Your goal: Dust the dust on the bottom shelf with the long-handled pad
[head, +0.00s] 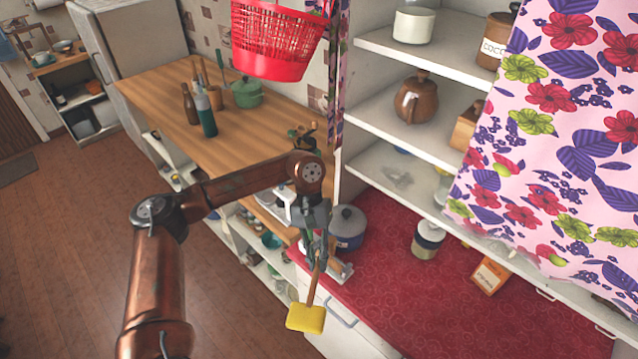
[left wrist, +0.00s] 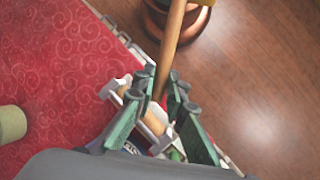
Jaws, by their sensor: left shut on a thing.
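The long-handled pad has a yellow head (head: 306,317) and a wooden handle (head: 314,285). My left gripper (head: 317,250) is shut on the handle, with the pad hanging below it, in front of the red counter's left end. A greyish patch of dust (head: 397,178) lies on the white bottom shelf (head: 368,164), up and right of the gripper. The bottom shelf's right part is hidden by the curtain. My right gripper is not in view.
A floral curtain (head: 565,130) hangs over the shelves' right side. A brown teapot (head: 417,98) stands on the middle shelf. A red basket (head: 277,42) hangs left of the shelves.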

